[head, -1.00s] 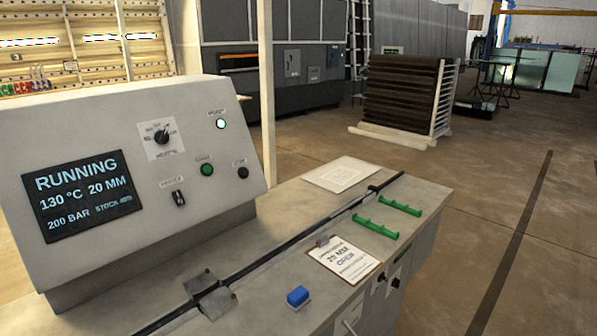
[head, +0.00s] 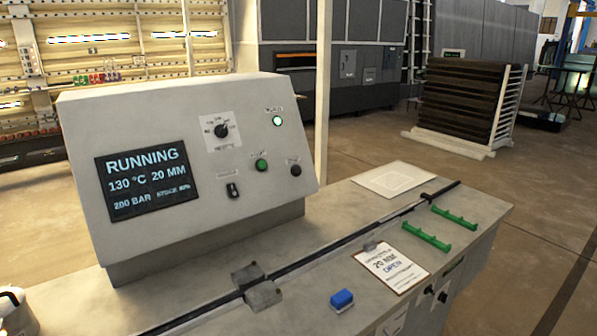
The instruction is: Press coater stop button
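The coater's slanted grey control panel (head: 190,165) stands on the bench at left. Its screen (head: 146,179) reads RUNNING, 130 °C, 20 MM, 200 BAR. A rotary knob (head: 221,130) sits right of the screen, with a small black switch (head: 232,190) below it. A green button (head: 261,164) and a black button (head: 295,170) sit side by side at the lower right. A lit pale lamp (head: 277,121) is above them. The small labels are too blurred to read. Neither gripper shows; part of my own body may show at the lower left edge.
On the bench (head: 330,240), a black rail with a grey clamp block (head: 257,287) runs diagonally. A blue block (head: 341,300), a clipboard (head: 390,266) reading 20 MM OPEN, green holders (head: 427,236) and a white sheet (head: 393,179) lie there. A post (head: 322,90) rises behind.

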